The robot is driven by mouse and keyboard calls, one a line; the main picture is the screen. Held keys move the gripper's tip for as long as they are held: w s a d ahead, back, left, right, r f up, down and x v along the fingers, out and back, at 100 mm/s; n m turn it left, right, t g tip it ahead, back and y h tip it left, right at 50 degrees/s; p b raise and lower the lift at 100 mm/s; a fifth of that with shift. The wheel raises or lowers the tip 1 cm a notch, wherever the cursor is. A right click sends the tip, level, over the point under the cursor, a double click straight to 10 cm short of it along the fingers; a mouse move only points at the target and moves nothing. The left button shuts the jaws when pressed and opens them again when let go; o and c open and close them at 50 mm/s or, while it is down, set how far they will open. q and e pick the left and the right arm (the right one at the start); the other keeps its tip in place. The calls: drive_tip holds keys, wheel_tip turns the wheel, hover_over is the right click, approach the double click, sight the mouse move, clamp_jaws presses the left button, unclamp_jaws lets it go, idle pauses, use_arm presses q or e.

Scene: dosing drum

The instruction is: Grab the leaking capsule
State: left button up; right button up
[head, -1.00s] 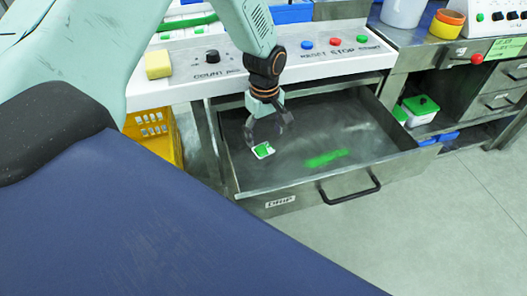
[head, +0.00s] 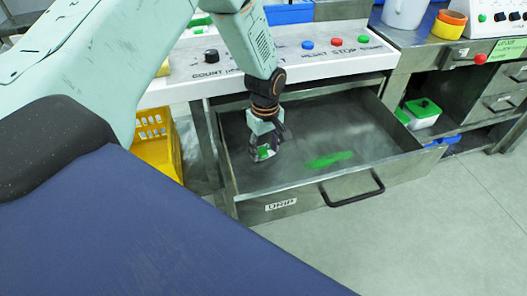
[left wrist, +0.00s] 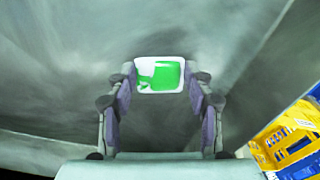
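The leaking capsule (head: 265,153) is a small white block with a green smear, low inside the open metal drawer (head: 360,182). It also shows in the left wrist view (left wrist: 160,75), between the fingertips. My left gripper (head: 266,148) reaches down into the drawer from above. Its two fingers are drawn in against opposite sides of the capsule, which shows between them. I cannot tell whether the capsule still touches the drawer floor. My right gripper is not in view.
A green spill (head: 330,160) lies on the drawer floor to the right. The drawer has a black handle (head: 355,193) at its front. The button panel (head: 290,58) overhangs its back. A yellow crate (head: 158,140) stands to the left.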

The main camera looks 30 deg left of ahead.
use_arm(q)
drive_tip(key=c, duration=0.3)
drive_tip(key=shift+r, duration=0.1)
